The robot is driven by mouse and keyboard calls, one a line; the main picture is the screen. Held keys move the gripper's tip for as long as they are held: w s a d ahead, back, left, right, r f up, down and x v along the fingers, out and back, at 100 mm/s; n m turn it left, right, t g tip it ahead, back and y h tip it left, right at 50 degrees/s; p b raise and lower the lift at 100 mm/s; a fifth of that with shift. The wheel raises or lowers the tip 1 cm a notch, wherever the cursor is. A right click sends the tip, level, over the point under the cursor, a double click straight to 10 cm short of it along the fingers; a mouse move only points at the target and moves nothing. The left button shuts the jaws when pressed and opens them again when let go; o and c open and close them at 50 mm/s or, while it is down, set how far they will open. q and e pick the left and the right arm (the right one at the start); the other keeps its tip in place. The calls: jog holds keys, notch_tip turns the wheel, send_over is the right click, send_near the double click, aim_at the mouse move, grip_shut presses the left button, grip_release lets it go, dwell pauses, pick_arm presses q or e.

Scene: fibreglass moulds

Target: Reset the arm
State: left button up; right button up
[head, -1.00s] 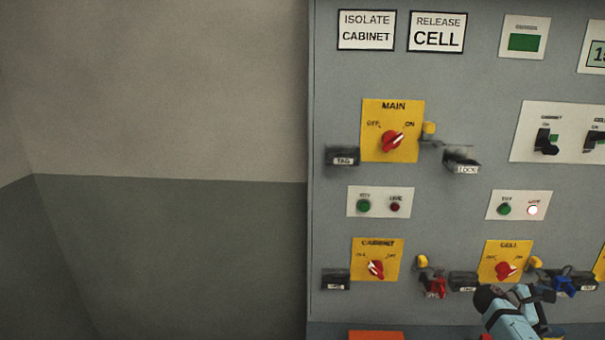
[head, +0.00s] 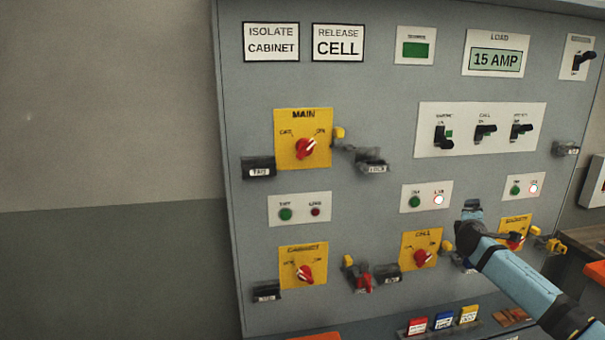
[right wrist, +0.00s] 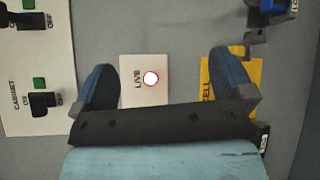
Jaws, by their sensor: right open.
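My right arm (head: 520,280) reaches in from the lower right in the head view. Its gripper (head: 472,208) is in front of the grey panel, just right of the lit LIVE lamp (head: 438,200) and above right of the CELL switch (head: 422,258). In the right wrist view the two dark blue fingers (right wrist: 165,78) are wide apart with nothing between them. The lit lamp (right wrist: 151,79) shows behind the gap, and part of the yellow CELL plate (right wrist: 247,76) shows behind the right finger. My left gripper is not in view.
The grey panel (head: 385,75) carries the MAIN switch (head: 305,148), CABINET switch (head: 304,274) and three black breakers (head: 485,133). A red padlock (head: 364,282) hangs beside the CABINET switch. The wall at left is clear.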

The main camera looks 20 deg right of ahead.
jog(key=w+a+m+t+y, duration=0.4)
jog(key=w+a+t+y, duration=0.25)
jog(key=a+y, duration=0.25)
jog(key=s+a+f+g+y, duration=0.15)
jog(key=s+a+f, duration=0.25)
jog(key=a+f, duration=0.6)
jog(key=s+a+f+y, duration=0.2)
jog(key=s+a+f, duration=0.2)
jog(key=a+f, duration=0.6)
jog(key=s+a+f+g+y, duration=0.1)
jog(key=s+a+f+y, duration=0.1)
jog(key=s+a+f, duration=0.6)
jog(key=s+a+f+g+y, duration=0.1)
jog(key=s+a+f, duration=0.3)
jog(key=s+a, duration=0.4)
jog(key=s+a+m+g+y, duration=0.1)
jog(key=s+a+m, duration=0.2)
jog(key=s+a, duration=0.7)
jog(key=a, duration=0.4)
jog(key=shift+s+y, duration=0.25)
jog(key=shift+y, duration=0.1)
